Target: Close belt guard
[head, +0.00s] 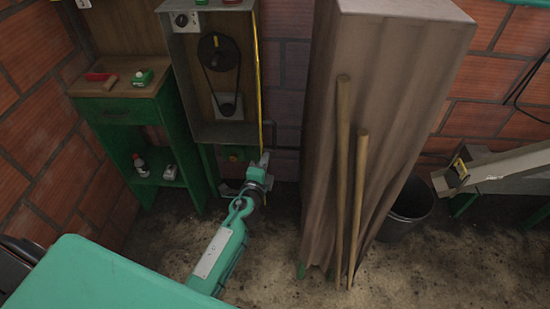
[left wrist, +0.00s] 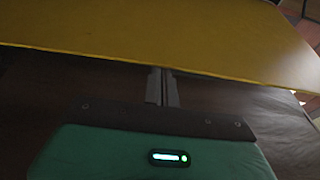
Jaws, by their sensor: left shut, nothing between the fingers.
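The belt guard is a grey metal box (head: 188,75) on the wall, its front open, showing a black belt and pulleys (head: 219,53). Its yellow door (head: 258,85) stands swung out at the box's right side, seen nearly edge-on in the head view. In the left wrist view the yellow door (left wrist: 165,35) fills the upper part as a broad panel. My left gripper (head: 264,160) is at the door's lower end in the head view. Its fingers (left wrist: 162,88) are shut and empty, close to the panel's edge; I cannot tell whether they touch it. My right gripper is not in view.
A green cabinet (head: 118,137) with small items stands left of the box. A tall covered block (head: 385,100) with two wooden poles (head: 350,190) leaning on it stands close on the right. A black bucket (head: 408,208) is behind it. Floor in front is clear.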

